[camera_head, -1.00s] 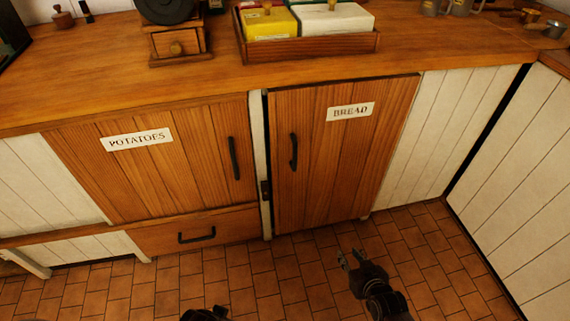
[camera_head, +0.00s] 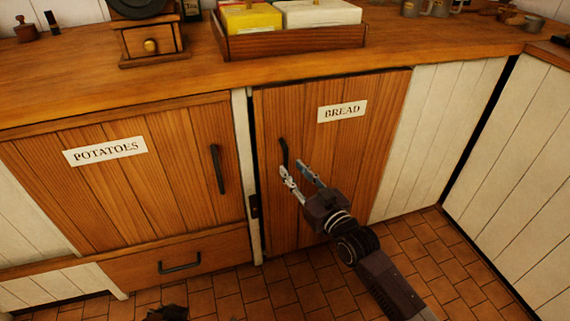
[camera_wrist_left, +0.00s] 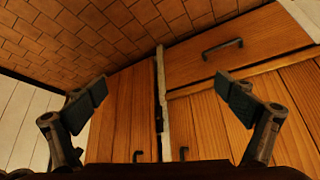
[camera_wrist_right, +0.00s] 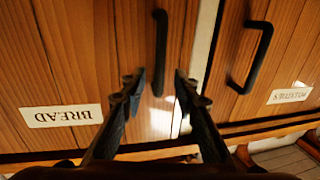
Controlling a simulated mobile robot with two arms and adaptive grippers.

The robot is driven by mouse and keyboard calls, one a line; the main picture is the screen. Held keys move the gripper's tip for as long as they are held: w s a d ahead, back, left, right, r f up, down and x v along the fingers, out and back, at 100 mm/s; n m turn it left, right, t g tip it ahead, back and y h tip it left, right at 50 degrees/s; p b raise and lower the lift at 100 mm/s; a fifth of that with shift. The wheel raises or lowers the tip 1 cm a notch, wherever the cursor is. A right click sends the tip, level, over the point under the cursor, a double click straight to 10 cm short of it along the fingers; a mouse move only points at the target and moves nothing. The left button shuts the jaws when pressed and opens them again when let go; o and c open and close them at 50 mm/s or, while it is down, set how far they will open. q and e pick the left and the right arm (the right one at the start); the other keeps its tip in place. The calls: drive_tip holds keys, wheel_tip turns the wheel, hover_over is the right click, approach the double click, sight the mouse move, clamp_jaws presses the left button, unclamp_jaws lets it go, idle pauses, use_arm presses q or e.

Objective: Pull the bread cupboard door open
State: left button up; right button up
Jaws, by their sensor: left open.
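The bread cupboard door (camera_head: 345,150) is brown wood with a white BREAD label (camera_head: 342,111). It looks shut. Its black upright handle (camera_head: 284,152) is near the left edge. My right gripper (camera_head: 301,170) is open in front of the door, its tips by the handle's lower end. In the right wrist view, upside down, the handle (camera_wrist_right: 160,50) lies between the right gripper's two fingertips (camera_wrist_right: 159,82) in the picture; I cannot tell whether they touch it. My left gripper (camera_wrist_left: 164,100) is open and empty in the left wrist view, facing the cupboard fronts.
The potatoes cupboard door (camera_head: 125,165) with its black handle is to the left, above a drawer (camera_head: 180,260). The tiled floor (camera_head: 420,255) ahead is clear.

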sight(287, 163)
drive_tip(key=b+x, duration=0.1)
drive_tip(key=x, duration=0.3)
drive_tip(key=shift+w+a+f, duration=0.1)
drive_tip(key=shift+w, duration=0.1)
use_arm(q)
drive_tip(key=w+d+r+t+h, duration=0.1)
drive_tip(key=w+d+r+t, duration=0.1)
drive_tip(key=w+r+t, duration=0.2)
drive_tip(key=shift+w+d+r, duration=0.25)
drive_tip(key=shift+w+r, duration=0.3)
drive_tip(key=shift+w, duration=1)
use_arm(e)
drive_tip(key=shift+w+a, duration=0.15)
drive_tip(key=shift+w, duration=0.1)
clamp_jaws()
